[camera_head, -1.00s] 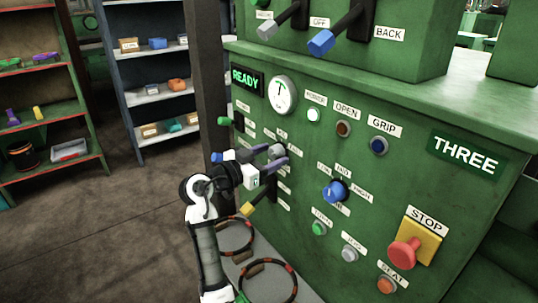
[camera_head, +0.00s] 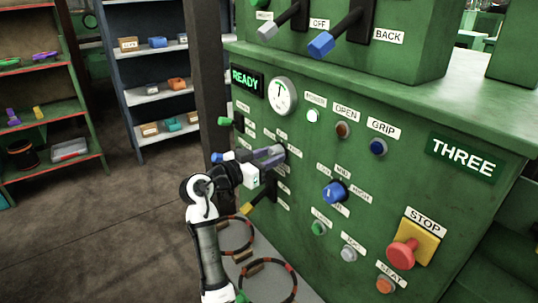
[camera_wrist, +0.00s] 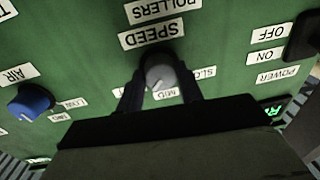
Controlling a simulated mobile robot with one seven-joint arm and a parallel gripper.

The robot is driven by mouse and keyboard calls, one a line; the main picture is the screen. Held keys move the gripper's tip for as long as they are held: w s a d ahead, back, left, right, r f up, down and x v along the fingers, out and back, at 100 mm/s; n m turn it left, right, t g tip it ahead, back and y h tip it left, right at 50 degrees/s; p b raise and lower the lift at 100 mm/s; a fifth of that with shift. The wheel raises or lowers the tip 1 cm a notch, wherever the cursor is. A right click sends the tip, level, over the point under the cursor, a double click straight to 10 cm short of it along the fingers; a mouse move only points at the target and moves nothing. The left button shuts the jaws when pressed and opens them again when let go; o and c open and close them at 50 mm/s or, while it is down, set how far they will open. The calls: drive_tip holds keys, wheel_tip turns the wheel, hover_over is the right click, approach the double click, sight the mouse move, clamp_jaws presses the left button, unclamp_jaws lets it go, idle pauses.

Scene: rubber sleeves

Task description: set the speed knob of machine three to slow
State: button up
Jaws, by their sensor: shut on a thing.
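The grey speed knob (camera_wrist: 160,72) sits on the green panel of machine three under the SPEED label (camera_wrist: 153,33), which reads upside down in the wrist view. A light mark on the knob's lower edge faces toward the MID label (camera_wrist: 167,94). The SLOW label (camera_wrist: 204,72) is partly hidden by the right finger. My gripper (camera_wrist: 160,80) is shut on the knob, one finger on each side. In the head view my gripper (camera_head: 274,154) is at the panel and mostly hides the knob.
The red STOP button (camera_head: 403,253) is lower right. A yellow-tipped lever (camera_head: 250,203) lies just below my gripper. The display (camera_head: 246,81) reads READY.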

drive_tip(key=n+p, duration=0.2)
drive_tip(key=n, duration=0.1)
drive_tip(key=n+p, duration=0.2)
drive_tip(key=shift+r, duration=0.3)
drive_tip(key=n+p, duration=0.4)
drive_tip(key=shift+r+g, duration=0.1)
drive_tip(key=shift+g, duration=0.3)
drive_tip(key=n+p, duration=0.5)
drive_tip(key=p, duration=0.1)
drive_tip(key=shift+w+a+g, duration=0.1)
drive_tip(key=shift+g, duration=0.2)
drive_tip(key=n+p, duration=0.3)
drive_tip(key=shift+f+n+h+p, duration=0.2)
drive_tip(key=shift+n+h+p, duration=0.1)
drive_tip(key=shift+n+p, duration=0.1)
drive_tip(key=o, duration=1)
drive_tip(key=shift+f, duration=0.1)
drive_tip(key=b+v, duration=0.3)
drive_tip(key=v, duration=1)
drive_tip(key=shift+a+r+b, duration=0.2)
drive_tip(key=shift+a+b, duration=0.2)
